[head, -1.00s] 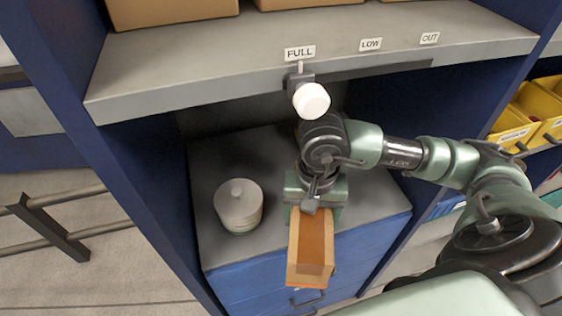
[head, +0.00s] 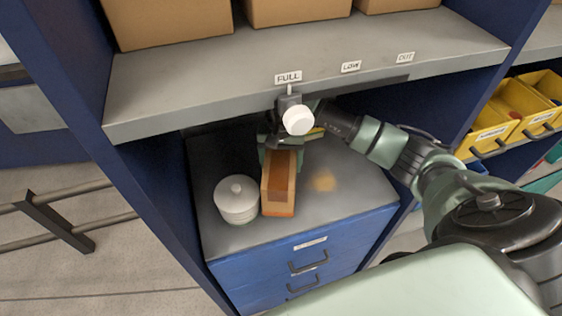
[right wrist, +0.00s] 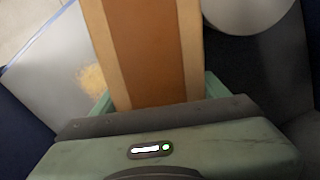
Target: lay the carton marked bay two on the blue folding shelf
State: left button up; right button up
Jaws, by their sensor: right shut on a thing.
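My right gripper (head: 282,150) is shut on a long tan carton (head: 278,195) with an orange-brown face. The carton is over the grey top of a blue drawer cabinet (head: 345,222), just right of a white lidded pot (head: 237,200). I cannot tell whether it touches the grey top. In the right wrist view the carton (right wrist: 150,50) extends up from the gripper (right wrist: 152,105). No bay marking is readable on it. I cannot make out a blue folding shelf. My left gripper is not in view.
A grey shelf (head: 200,90) above holds several cardboard boxes (head: 170,22). A sandy patch (head: 322,180) lies on the cabinet top. Yellow bins (head: 490,130) stand at right.

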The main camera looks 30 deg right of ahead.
jog(key=shift+f, duration=0.65)
jog(key=shift+w+f, duration=0.1)
jog(key=shift+f, duration=0.15)
jog(key=o, duration=1.7)
jog(key=shift+r, duration=0.1)
jog(key=shift+o, duration=0.2)
